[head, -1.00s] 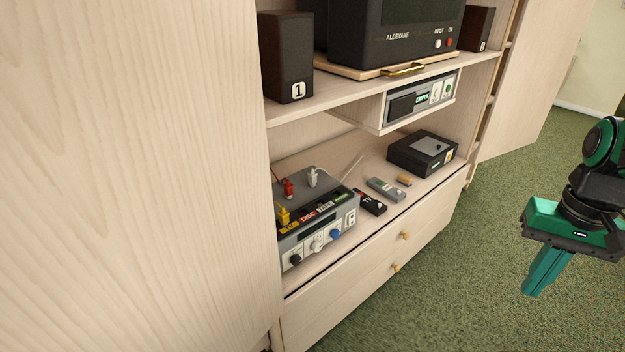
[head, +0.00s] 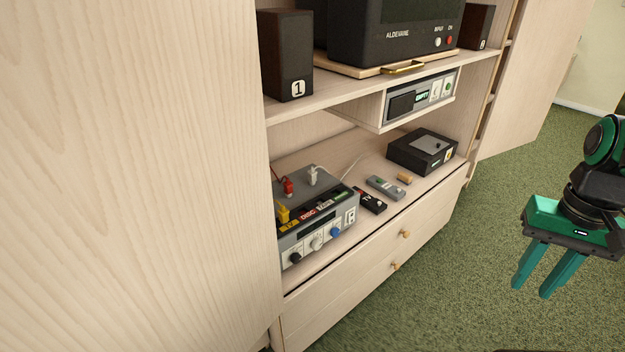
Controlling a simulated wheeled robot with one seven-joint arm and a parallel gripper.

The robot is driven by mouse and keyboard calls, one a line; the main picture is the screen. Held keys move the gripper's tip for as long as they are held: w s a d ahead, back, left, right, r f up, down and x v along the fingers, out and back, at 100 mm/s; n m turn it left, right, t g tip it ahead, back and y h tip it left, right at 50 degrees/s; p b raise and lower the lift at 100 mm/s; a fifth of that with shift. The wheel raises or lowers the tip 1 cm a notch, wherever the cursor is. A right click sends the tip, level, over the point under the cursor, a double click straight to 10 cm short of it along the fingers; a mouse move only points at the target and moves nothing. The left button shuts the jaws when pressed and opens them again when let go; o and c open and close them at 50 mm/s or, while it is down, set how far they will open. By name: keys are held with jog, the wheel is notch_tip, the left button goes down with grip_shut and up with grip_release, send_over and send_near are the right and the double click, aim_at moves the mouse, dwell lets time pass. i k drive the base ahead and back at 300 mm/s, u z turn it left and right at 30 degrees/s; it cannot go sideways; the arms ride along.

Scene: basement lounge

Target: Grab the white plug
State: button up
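The white plug (head: 313,177) stands on top of the grey switch box (head: 346,226), towards its back, with a pale cable running off to the right behind the box. A red plug (head: 288,187) stands to its left and a yellow plug (head: 282,212) nearer the front left. My gripper (head: 530,286) is at the right of the head view, over the green carpet, well away from the cabinet and the plug. Its two green fingers point down and stand apart, with nothing between them.
The box sits on the lower shelf (head: 324,260) beside small remotes (head: 384,188) and a black box (head: 423,151). A slot unit (head: 421,101) hangs under the upper shelf. A large wooden panel (head: 130,170) covers the left. The carpet (head: 450,280) in front is clear.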

aim_at(311, 174)
jog(key=z, duration=2.7)
jog(key=k, duration=0.85)
jog(key=u, duration=1.9)
jog(key=i, duration=0.95)
